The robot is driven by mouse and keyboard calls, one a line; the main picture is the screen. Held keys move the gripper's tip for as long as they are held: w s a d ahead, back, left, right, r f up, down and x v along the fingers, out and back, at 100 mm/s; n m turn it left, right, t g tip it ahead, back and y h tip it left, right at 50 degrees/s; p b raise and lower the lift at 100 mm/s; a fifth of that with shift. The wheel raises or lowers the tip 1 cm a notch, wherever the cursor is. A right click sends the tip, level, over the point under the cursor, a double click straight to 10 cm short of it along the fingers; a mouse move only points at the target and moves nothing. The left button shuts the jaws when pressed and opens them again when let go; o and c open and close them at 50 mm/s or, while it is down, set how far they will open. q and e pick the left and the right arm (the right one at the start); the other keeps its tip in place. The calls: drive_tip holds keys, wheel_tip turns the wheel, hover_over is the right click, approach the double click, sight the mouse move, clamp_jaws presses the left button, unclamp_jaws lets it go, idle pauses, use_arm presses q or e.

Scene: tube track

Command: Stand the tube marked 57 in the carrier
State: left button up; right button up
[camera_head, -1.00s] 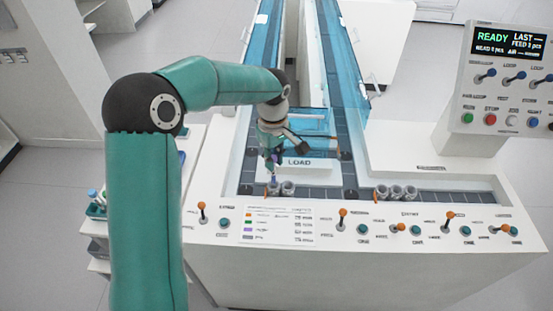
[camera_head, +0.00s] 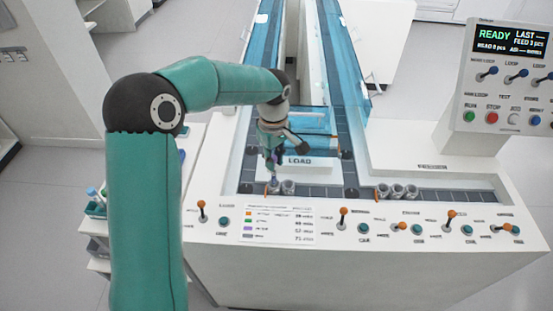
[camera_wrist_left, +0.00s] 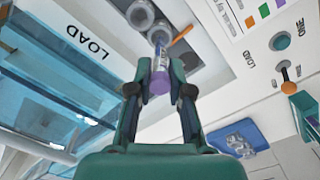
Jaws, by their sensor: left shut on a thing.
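My left gripper (camera_head: 272,163) is over the LOAD end of the track in the head view. In the left wrist view its fingers (camera_wrist_left: 158,88) are shut on a tube (camera_wrist_left: 159,66) with a purple cap and a white label; the mark on it is too small to read. The tube's far end is at the mouth of a grey round carrier (camera_wrist_left: 159,36); I cannot tell how deep it sits. That carrier (camera_head: 274,188) is the left one of a pair in the head view. My right gripper is not in view.
A second carrier (camera_head: 288,187) stands right beside it, and three more carriers (camera_head: 397,191) stand further right on the track. A LOAD plate (camera_head: 299,162) lies just behind. Orange levers (camera_head: 202,205) line the front panel. A blue tray (camera_wrist_left: 240,136) shows in the wrist view.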

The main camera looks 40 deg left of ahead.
use_arm(q)
drive_tip(key=shift+f, duration=0.45)
drive_tip(key=shift+f+b, duration=0.3)
drive_tip(key=shift+b, duration=0.2)
drive_tip(key=shift+f, duration=0.2)
drive_tip(key=o, duration=0.9)
wheel_tip(320, 180, up, 12)
idle(0.6)
